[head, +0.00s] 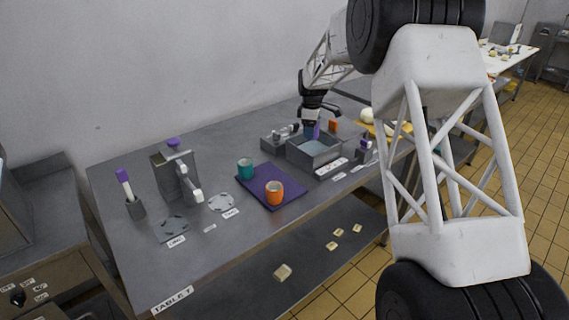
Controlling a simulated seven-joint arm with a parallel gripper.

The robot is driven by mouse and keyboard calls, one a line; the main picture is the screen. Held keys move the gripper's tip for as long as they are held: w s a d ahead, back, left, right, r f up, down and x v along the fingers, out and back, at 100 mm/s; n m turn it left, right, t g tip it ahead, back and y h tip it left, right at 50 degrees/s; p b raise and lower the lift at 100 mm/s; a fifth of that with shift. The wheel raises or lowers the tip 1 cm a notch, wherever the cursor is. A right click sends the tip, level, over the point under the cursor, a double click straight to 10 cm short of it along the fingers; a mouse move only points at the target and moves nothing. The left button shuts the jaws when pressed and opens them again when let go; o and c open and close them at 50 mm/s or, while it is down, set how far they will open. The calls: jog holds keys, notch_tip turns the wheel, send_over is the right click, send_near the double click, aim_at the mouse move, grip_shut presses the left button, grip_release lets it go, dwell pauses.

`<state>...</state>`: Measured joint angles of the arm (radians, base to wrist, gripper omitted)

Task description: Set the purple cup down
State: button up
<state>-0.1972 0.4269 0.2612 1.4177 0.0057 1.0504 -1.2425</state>
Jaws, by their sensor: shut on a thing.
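My gripper (313,121) points down above the grey open-topped basin (318,158), at the right half of the table. It is shut on a small purple thing (317,130), seemingly the purple cup, whose shape is mostly hidden by the fingers. A blue patch shows beside it. The held thing is over the basin's back part; I cannot tell whether it touches anything.
A purple mat (258,191) left of the basin bears a teal cup (245,169) and an orange cup (275,194). Another orange thing (333,126) stands behind the basin. A grey machine (176,172) stands left.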

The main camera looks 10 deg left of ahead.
jog(key=s+a+m, duration=0.3)
jog(key=s+a, duration=1)
jog(key=s, duration=0.3)
jog(key=shift+a, duration=0.35)
jog(key=shift+w+f, duration=0.1)
jog(key=shift+f, duration=2.95)
jog(key=shift+f, duration=1.85)
jog(key=shift+f, duration=0.15)
jog(key=o, duration=1)
jog(key=shift+c, duration=0.2)
